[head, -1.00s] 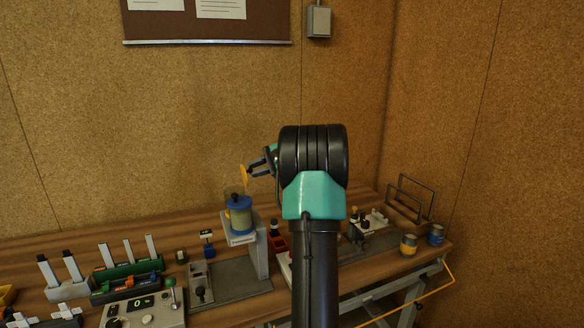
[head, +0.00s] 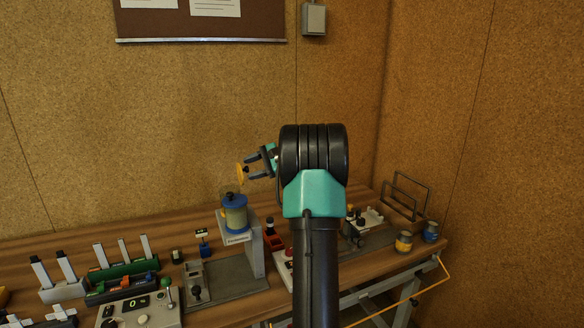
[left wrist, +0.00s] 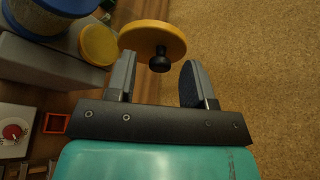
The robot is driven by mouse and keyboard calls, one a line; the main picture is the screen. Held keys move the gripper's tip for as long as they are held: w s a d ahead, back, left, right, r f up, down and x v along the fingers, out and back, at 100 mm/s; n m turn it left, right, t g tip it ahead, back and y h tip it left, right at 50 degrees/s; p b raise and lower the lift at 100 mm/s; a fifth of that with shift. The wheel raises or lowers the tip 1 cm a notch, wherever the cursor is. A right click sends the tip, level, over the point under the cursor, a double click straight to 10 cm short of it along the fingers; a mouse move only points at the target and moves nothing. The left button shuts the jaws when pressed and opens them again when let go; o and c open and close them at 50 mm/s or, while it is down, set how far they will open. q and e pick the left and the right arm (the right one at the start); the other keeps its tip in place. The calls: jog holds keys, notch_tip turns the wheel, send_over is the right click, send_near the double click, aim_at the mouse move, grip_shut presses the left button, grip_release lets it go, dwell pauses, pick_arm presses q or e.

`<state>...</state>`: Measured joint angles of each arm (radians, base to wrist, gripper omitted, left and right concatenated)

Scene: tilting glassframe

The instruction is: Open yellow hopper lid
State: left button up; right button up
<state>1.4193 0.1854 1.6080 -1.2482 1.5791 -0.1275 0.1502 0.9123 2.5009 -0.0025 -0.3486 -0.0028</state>
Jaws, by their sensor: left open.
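The yellow lid (head: 241,174), a round disc, stands steeply tilted above the clear hopper (head: 235,215) with its blue rim. In the left wrist view the lid (left wrist: 152,36) has a black knob (left wrist: 160,61) facing my gripper. My left gripper (head: 253,167) is open beside the lid. In the left wrist view the knob lies in the gap between the two fingers (left wrist: 152,78), nearer the left finger; I cannot tell whether it touches. A black knob (head: 231,195) also shows at the hopper's top. My right gripper is not in view.
A control box (head: 140,312) and a green rack (head: 122,270) are at the left. A yellow can (head: 404,242) and a blue can (head: 431,232) are at the right.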

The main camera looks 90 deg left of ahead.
pick_arm(q)
jog(key=d+v, duration=0.1)
jog(key=v, duration=1.6)
jog(key=shift+w+a, duration=0.2)
jog(key=shift+a, duration=0.25)
jog(key=shift+r, duration=0.1)
